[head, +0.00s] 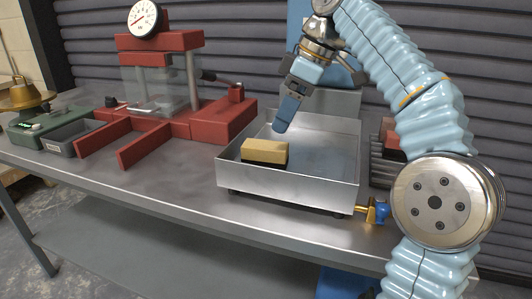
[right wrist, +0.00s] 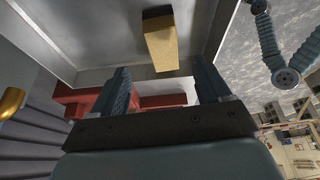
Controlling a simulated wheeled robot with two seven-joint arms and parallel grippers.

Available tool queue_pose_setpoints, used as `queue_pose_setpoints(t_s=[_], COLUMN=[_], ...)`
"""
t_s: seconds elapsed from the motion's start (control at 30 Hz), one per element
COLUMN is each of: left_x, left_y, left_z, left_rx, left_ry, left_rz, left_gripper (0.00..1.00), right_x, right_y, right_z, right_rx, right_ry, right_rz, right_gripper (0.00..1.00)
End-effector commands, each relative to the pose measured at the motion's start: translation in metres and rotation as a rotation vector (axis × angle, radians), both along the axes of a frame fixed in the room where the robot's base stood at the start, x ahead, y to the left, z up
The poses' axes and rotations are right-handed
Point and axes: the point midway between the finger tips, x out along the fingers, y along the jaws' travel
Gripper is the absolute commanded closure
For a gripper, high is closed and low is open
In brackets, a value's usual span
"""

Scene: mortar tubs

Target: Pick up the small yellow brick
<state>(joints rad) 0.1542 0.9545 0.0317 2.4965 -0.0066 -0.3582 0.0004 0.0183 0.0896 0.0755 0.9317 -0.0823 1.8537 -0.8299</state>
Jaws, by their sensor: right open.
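The small yellow brick (head: 265,150) lies in the metal tray (head: 290,190), close to the tray's near wall. My left gripper is in neither view.
A red press (head: 205,125) with a round dial gauge (head: 145,18) stands left of the tray. Red rails (head: 145,145) and a grey-green scale (head: 45,128) are farther left. A brass and blue valve (head: 374,210) sticks out at the tray's right corner. The bench (head: 150,185) in front is clear.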

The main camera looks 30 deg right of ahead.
Motion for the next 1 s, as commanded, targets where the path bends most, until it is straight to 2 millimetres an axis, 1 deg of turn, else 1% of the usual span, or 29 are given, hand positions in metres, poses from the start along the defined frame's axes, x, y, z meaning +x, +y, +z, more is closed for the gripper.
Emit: queue_pose_setpoints(t_s=[0.03,0.2,0.3,0.47,0.6,0.7,0.8,1.0], left_x=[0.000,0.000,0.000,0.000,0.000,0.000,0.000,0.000], left_y=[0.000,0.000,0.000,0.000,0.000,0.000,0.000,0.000], left_z=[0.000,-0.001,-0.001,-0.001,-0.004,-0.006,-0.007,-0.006], left_rx=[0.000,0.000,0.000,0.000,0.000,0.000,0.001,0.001], left_ry=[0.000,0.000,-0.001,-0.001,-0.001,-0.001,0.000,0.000], left_rz=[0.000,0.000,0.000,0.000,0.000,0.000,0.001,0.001], left_gripper=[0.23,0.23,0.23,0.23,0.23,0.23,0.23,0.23], right_x=[0.002,0.011,0.014,0.018,0.025,0.029,0.031,0.031], right_y=[0.003,0.011,0.014,0.020,0.034,0.037,0.039,0.039], right_z=[-0.010,-0.039,-0.048,-0.059,-0.079,-0.091,-0.096,-0.096], right_rx=[-0.001,-0.001,-0.001,-0.001,0.000,-0.001,-0.001,0.000], right_ry=[0.005,0.004,0.002,0.002,0.002,0.002,-0.001,0.000], right_rz=[0.000,0.000,-0.002,-0.001,0.002,0.000,0.000,-0.001], right_gripper=[0.23,0.23,0.23,0.23,0.23,0.23,0.23,0.23])
